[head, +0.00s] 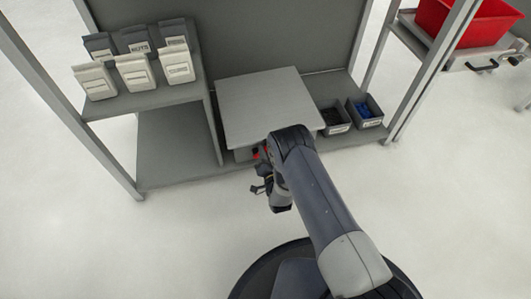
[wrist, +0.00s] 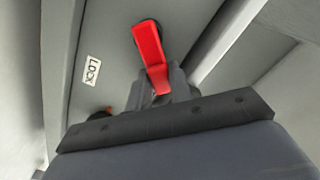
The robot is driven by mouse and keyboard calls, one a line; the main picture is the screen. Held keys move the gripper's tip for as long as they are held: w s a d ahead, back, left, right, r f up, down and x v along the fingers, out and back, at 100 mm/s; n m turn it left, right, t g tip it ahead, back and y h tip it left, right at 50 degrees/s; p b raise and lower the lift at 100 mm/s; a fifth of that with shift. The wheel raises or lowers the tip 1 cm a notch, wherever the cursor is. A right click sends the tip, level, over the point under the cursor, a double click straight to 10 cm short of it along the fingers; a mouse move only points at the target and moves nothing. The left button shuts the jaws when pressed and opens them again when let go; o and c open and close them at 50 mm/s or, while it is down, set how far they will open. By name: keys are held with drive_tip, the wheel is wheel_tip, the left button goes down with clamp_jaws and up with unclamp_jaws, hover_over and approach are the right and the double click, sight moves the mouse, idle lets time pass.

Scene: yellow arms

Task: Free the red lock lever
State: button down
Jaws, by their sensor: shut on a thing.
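The red lock lever (wrist: 149,48) is in the upper middle of the wrist view, on a grey panel beside a white label reading "LOCK" (wrist: 92,71). It slants down and slightly right from its pivot, then bends toward my gripper. My gripper (wrist: 158,86) is shut on the lever's lower end, and the fingers partly hide that end. In the head view my gripper (head: 262,168) is low at the front of a grey box (head: 265,105) on the shelf. A small bit of the red lever (head: 256,153) shows there, and my arm covers much of the box's front.
Two dark bins (head: 365,111) sit at the right, one with blue parts. Shelf posts (head: 435,70) rise at both sides. A red crate (head: 468,20) is at the far right. The floor in front is clear.

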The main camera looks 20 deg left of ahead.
idle(0.3)
drive_tip(key=c, duration=1.3)
unclamp_jaws()
drive_tip(key=shift+s, duration=0.1)
